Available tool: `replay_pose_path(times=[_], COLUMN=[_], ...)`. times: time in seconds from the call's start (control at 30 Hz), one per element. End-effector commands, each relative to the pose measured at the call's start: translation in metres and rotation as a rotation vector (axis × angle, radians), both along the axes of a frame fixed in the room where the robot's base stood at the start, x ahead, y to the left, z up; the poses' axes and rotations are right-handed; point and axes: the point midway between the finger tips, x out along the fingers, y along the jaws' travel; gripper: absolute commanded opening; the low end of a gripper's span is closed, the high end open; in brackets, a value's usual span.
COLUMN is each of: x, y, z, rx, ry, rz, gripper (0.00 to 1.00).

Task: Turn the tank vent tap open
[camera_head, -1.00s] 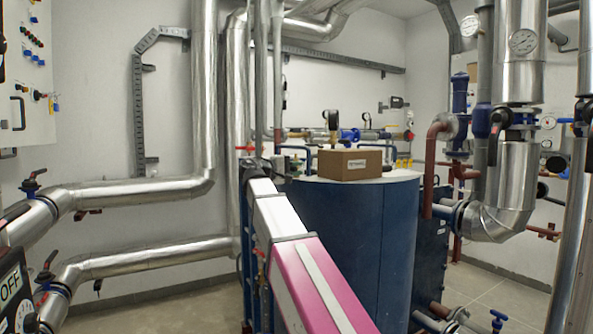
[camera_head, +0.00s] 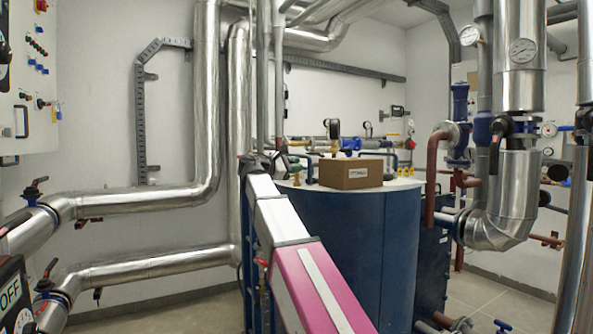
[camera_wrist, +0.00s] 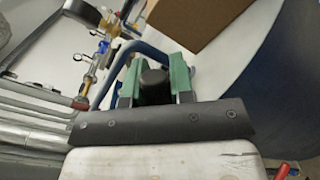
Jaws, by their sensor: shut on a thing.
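The blue tank (camera_head: 335,232) with its pale top stands at the centre of the head view, beyond my arm. My gripper (camera_head: 293,167) is at the left rim of the tank top, small and partly hidden by my wrist. In the wrist view the two green fingers of my gripper (camera_wrist: 155,86) stand on both sides of a dark rounded piece, the tank vent tap (camera_wrist: 155,87) as far as I can tell. They are shut on it. The tap's body and how far it is turned are hidden.
A cardboard box (camera_head: 351,173) sits on the tank top close to my gripper's right. A bent blue pipe (camera_wrist: 128,56) runs just beside the fingers. Silver lagged pipes (camera_head: 150,197) are at the left, and brown pipes (camera_head: 432,175) rise right of the tank.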

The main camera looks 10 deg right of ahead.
Motion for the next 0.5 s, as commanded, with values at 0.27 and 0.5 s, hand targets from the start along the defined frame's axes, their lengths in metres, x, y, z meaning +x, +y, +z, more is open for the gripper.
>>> replay_pose_path(times=[0.27,0.5], x=[0.0086,0.0118], y=[0.0029,0.0040], z=[0.0069,0.0089], rx=[-0.053,-0.077], ry=[0.165,0.237], rz=[0.000,0.000], gripper=[0.00,0.00])
